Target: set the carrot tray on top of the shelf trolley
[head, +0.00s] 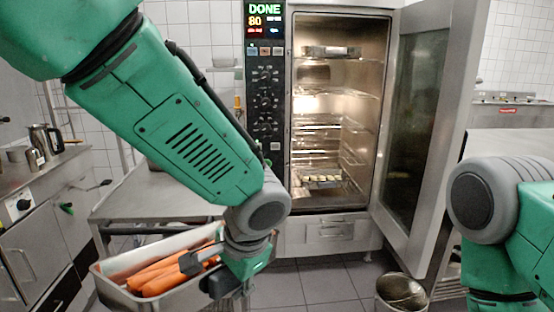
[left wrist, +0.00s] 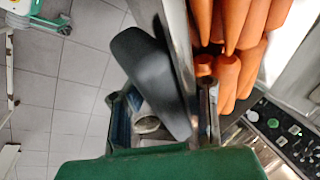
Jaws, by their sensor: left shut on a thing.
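The carrot tray (head: 112,286) is a shallow metal tray at the lower left of the head view. Several orange carrots (head: 160,279) lie in it, and they also show in the left wrist view (left wrist: 236,30). My left gripper (head: 204,272) is shut on the tray's right-hand wall, with one finger inside and one outside. The left wrist view shows the tray wall (left wrist: 183,45) between the fingers. A steel-topped stand (head: 150,198), perhaps the shelf trolley, is behind the tray. I cannot tell whether the tray touches anything below. My right gripper is out of view.
A tall oven (head: 340,120) stands ahead with its door (head: 415,130) open to the right. A metal bin (head: 402,292) stands on the floor at the lower right. A counter (head: 40,175) with a kettle (head: 45,139) runs along the left. Tiled floor shows between.

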